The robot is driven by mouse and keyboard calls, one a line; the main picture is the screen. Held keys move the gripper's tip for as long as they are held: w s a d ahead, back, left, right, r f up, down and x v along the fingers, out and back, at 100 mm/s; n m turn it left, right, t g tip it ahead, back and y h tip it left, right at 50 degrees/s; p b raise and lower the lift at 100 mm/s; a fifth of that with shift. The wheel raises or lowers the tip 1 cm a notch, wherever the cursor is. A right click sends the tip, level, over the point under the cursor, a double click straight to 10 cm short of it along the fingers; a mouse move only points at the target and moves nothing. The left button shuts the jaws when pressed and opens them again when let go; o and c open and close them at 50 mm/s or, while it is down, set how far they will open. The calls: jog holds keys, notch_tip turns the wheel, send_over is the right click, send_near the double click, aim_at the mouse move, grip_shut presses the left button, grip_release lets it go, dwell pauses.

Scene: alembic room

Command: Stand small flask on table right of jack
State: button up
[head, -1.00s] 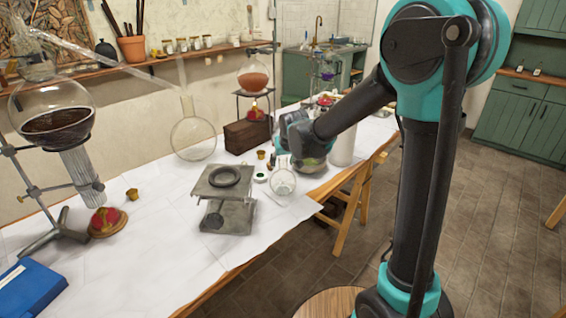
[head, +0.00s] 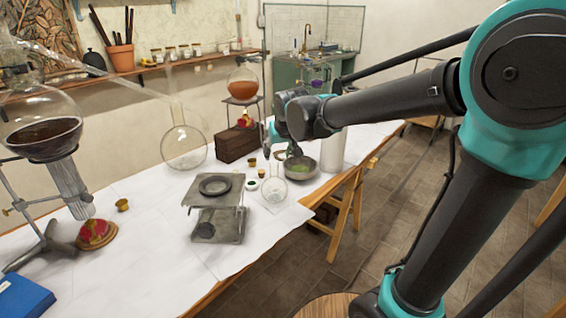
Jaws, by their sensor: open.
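The small clear flask (head: 273,190) stands upright on the white-covered table (head: 150,245), to the right of the lab jack (head: 217,218). The jack is grey metal with a dark ring (head: 215,185) on its top plate. My gripper (head: 267,152) is above the flask's neck, pointing down, open and apart from it as far as I can see. The fingers are small and partly blurred against the background.
A metal bowl (head: 301,168) with green contents and a white cylinder (head: 332,150) stand behind the flask. A large round flask (head: 184,148) stands further back. The table's front edge is close.

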jog(key=s+d+f+m+g+h, duration=0.1)
jog(key=s+d+f, duration=0.7)
jog(key=s+d, duration=0.2)
jog(key=s+d+f+m+g+h, duration=0.1)
jog(key=s+d+f+m, duration=0.1)
jog(key=s+d+f, duration=0.7)
jog(key=s+d, duration=0.2)
jog(key=d, duration=0.3)
jog(key=shift+s+f+m, duration=0.25)
jog(key=shift+m, duration=0.05)
